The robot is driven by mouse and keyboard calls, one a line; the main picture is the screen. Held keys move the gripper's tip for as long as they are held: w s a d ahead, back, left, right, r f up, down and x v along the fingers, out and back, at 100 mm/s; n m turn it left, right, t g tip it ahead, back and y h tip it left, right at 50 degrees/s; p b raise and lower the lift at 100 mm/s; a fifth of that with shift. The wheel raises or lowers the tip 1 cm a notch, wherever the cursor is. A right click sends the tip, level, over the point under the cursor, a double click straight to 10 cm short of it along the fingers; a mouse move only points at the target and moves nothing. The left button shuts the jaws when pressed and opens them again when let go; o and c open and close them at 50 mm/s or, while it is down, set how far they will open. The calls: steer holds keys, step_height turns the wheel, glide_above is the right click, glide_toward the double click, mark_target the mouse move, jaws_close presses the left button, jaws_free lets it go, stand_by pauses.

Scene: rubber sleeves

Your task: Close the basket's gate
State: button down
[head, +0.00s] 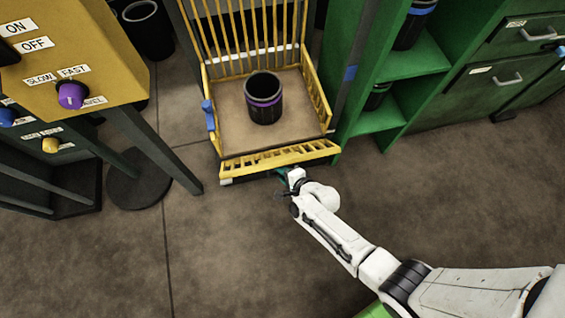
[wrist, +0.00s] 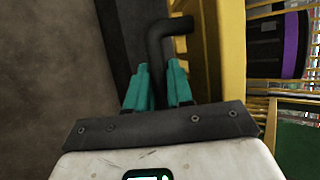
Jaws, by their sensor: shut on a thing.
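The yellow basket (head: 325,100) stands on the floor with its brown base showing. Its gate (head: 281,158) is the yellow slatted panel along the front edge; from above I cannot tell whether it is fully upright. My gripper (head: 284,174) is at the outer side of this gate, near its middle. In the wrist view, the teal fingers of my gripper (wrist: 160,82) are shut on a dark bent handle (wrist: 165,35) beside the yellow frame (wrist: 229,60). The fingers hide the handle's lower part.
A black sleeve with a purple band (head: 264,97) stands in the basket. A yellow control box (head: 95,50) on dark legs is at left. Green shelves (head: 410,75) and drawers (head: 495,85) are at right. The floor (head: 230,245) in front is clear.

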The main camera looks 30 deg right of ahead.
mark_target(278, 155)
steer(key=r+g+p, duration=0.1)
steer(key=p, duration=0.1)
steer(key=w+r+g+p, duration=0.1)
steer(key=p, duration=0.1)
steer(key=w+r+g+p, duration=0.1)
steer(key=r+p, duration=0.1)
steer(key=shift+w+d+r+m+y, duration=0.1)
steer(key=shift+w+d+m+y, duration=0.1)
steer(key=shift+d+m+y, duration=0.15)
steer(key=w+g+p, duration=0.1)
steer(key=w+r+g, duration=0.1)
steer(key=g, duration=0.1)
steer(key=shift+d+r+m+y+p, duration=0.15)
steer(key=shift+d+m+y+p, duration=0.1)
steer(key=shift+d+m+p, duration=0.15)
steer(key=shift+w+d+r, duration=0.2)
steer(key=shift+w, duration=0.45)
steer(key=c, duration=1.1)
jaws_free()
steer(key=shift+r, duration=0.15)
